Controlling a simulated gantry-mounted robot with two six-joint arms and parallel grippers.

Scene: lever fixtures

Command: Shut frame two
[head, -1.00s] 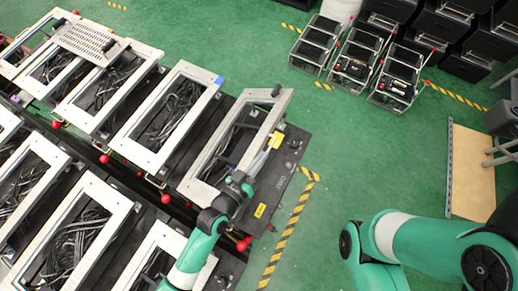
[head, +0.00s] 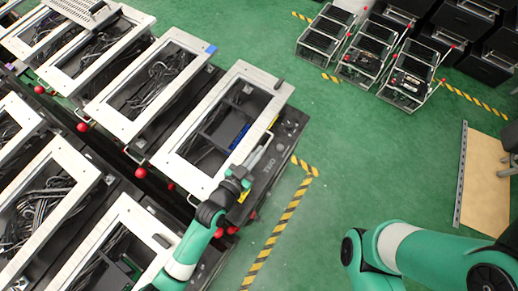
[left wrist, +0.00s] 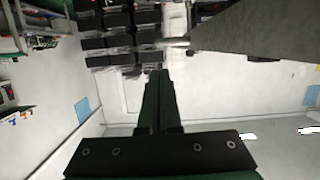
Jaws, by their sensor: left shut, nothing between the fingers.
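The fixture marked TWO (head: 258,160) stands at the middle of the head view. Its pale rectangular frame (head: 178,138) lies over a dark box with a blue item inside. The frame looks nearly flat, but I cannot tell whether it is fully down. A metal handle (head: 269,143) sits at its right edge. My left gripper (head: 244,180) is shut and empty, at the frame's lower right edge. I cannot tell whether it touches the frame. In the left wrist view its dark fingers (left wrist: 159,100) are together. My right gripper is out of view.
Several similar framed fixtures (head: 118,100) fill the left side, with red knobs (head: 83,127) between rows. Metal racks (head: 410,80) stand at the upper right. A tan board (head: 485,185) lies at the right. Green floor in the middle is clear.

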